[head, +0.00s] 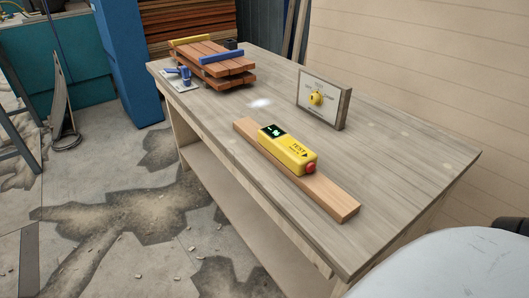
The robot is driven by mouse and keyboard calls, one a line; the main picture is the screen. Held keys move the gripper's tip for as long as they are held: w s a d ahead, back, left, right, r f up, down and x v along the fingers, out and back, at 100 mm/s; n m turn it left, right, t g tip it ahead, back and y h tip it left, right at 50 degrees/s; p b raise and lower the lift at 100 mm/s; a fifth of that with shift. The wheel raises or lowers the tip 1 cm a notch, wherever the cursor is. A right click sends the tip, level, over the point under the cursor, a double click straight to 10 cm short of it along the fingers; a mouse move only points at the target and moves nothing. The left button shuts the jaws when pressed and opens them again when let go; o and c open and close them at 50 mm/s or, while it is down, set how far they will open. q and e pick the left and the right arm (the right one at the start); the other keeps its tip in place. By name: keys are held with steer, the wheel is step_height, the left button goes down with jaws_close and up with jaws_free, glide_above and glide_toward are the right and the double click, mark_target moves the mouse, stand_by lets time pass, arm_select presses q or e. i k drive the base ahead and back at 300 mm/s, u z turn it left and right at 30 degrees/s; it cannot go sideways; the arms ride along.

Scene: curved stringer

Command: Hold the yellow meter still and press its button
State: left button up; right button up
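The yellow meter (283,148) lies on a light wooden board (335,197) on the workbench in the head view. Its dark screen (273,131) with green marks faces up at the far end, and "TEST" with an arrow is printed near the other end. The red button (310,168) sticks out at the meter's near right end. Neither of my grippers shows in this view, and nothing touches the meter except the board under it.
The workbench (420,160) is clear around the board. A framed panel with a yellow knob (316,97) stands behind it. Stacked reddish planks (205,62) with blue and yellow bars and a blue clamp-like tool (180,74) sit at the far left. A pale rounded surface (455,268) fills the bottom right.

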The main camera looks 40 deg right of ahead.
mark_target(310, 167)
steer(key=u, duration=0.6)
steer(key=i, duration=1.5)
steer(key=z, duration=3.05)
